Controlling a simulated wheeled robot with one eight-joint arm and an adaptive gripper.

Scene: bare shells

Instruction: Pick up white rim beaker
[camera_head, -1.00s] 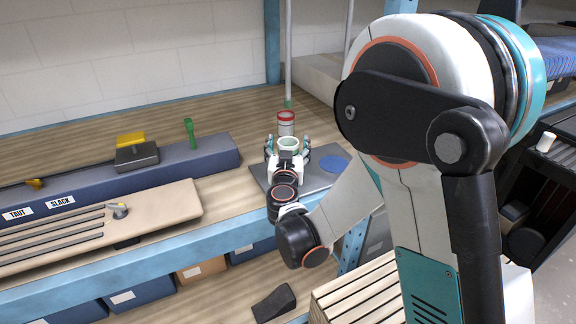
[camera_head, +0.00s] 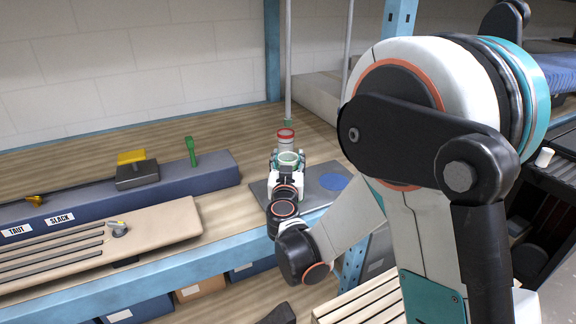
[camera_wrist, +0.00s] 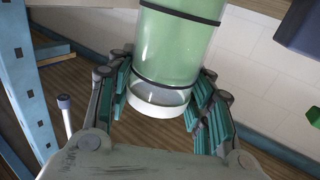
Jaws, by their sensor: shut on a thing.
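The white rim beaker (camera_head: 288,158) stands at the grey plate on the shelf top, with its pale rim showing above my gripper (camera_head: 287,165). In the wrist view the beaker (camera_wrist: 172,50) is a clear cylinder with green contents, black bands and a white ring at its lower end. My gripper's green-padded fingers (camera_wrist: 163,97) are shut on it from both sides. A red-rimmed beaker (camera_head: 286,135) stands just behind it. My gripper hides the lower part of the held beaker in the head view, so I cannot tell whether it touches the plate.
The grey plate (camera_head: 316,196) has a blue disc (camera_head: 333,181) to the right. A long dark blue block (camera_head: 205,172) with a green upright piece (camera_head: 191,150) and a yellow-topped block (camera_head: 135,170) lies left. A thin pole (camera_head: 288,70) rises behind the beakers.

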